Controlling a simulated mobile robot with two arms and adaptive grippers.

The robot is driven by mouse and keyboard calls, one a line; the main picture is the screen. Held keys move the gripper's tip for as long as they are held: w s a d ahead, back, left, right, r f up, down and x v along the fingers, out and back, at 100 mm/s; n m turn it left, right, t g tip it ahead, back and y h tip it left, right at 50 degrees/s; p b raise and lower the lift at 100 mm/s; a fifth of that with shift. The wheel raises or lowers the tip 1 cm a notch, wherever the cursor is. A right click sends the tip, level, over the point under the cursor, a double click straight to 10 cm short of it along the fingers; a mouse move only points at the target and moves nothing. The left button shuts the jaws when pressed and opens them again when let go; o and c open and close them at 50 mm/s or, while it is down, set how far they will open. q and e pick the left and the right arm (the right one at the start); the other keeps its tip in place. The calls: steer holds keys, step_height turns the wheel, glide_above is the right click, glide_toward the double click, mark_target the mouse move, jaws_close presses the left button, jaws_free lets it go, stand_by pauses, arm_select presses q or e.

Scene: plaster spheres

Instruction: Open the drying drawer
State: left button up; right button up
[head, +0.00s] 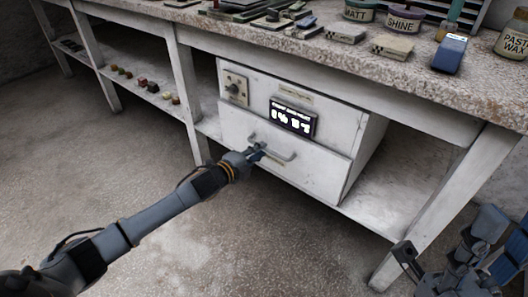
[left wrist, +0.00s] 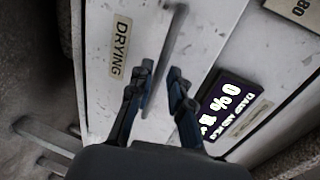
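The drying drawer (head: 318,171) is the lower white front of a cabinet under the workbench; it looks closed, flush with the cabinet. Its bar handle (head: 280,155) runs across the front. In the left wrist view a "DRYING" label (left wrist: 120,46) is on the drawer front, and the handle (left wrist: 168,48) runs down between my fingers. My left gripper (head: 257,151) is at the handle's left part; in the left wrist view (left wrist: 160,90) its fingers are apart, one on each side of the bar. Contact with the bar is unclear. My right gripper (head: 406,256) is low at the right, its fingers unclear.
A lit display (head: 292,118) and a switch panel (head: 235,88) are above the drawer. The stone benchtop (head: 330,55) holds jars, blocks and a blue device (head: 449,54). A bench leg (head: 445,200) stands at right. The floor (head: 190,240) before the drawer is clear except for my arm.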

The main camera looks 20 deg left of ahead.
arm_select(q)
steer(key=shift+b+x, duration=0.4)
steer(key=shift+x, duration=1.1)
steer(key=shift+c, duration=0.2)
jaws_close()
